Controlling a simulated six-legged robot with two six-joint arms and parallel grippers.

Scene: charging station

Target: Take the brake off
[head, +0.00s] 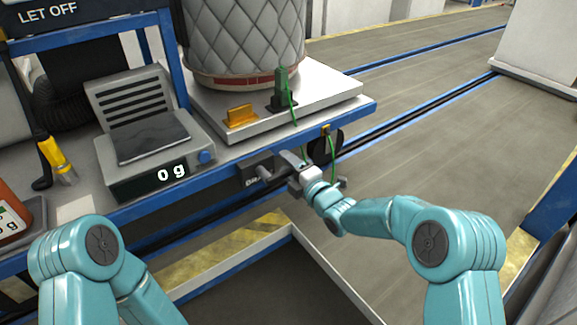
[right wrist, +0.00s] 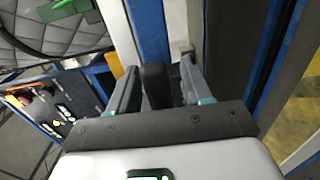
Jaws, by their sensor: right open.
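The brake's dark box (head: 254,166) sits on the blue front rail of the bench in the head view, with part of its label showing. My right gripper (head: 281,166) is open at this box, just to its right. In the right wrist view, a dark upright handle (right wrist: 155,83) stands between the two spread fingers of my right gripper (right wrist: 159,78). Gaps show beside it, and I cannot tell whether either finger touches it. The handle's lower end is hidden behind the gripper's body. My left arm shows at the lower left of the head view, but its gripper is out of the frame.
A scale (head: 148,140) reading 0 g stands on the bench. A quilted grey vessel (head: 243,40) stands on a pale platform (head: 333,88) with a yellow block (head: 241,116) and a green clip (head: 282,84). A green cable hangs near my right gripper. Floor is open to the right.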

